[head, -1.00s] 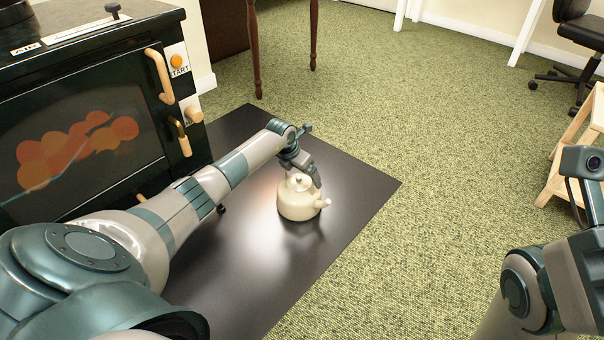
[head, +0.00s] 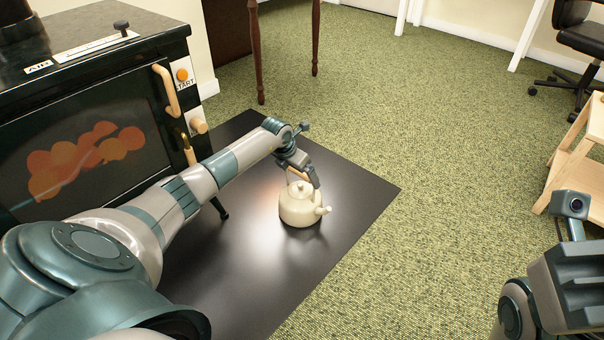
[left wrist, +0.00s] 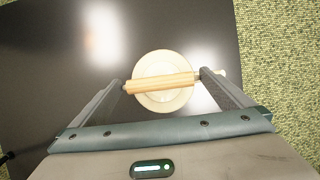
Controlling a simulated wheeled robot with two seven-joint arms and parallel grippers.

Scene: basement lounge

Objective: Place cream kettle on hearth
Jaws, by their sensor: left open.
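The cream kettle (head: 299,211) stands upright on the black hearth slab (head: 352,186), its spout pointing right. In the left wrist view the kettle (left wrist: 163,104) is seen from above, with its wooden handle (left wrist: 160,84) across the top. My left gripper (head: 304,176) is open just above the kettle. In the left wrist view the left gripper (left wrist: 163,79) has one finger near each end of the handle, and nothing is gripped. My right arm shows at the lower right, but its fingertips are not visible.
A black stove (head: 92,110) with wooden handles and a glowing window stands at the left on the slab. Green carpet (head: 420,110) is open to the right. A wooden step stool (head: 577,160) stands at the right edge. Dark table legs (head: 256,50) are at the back.

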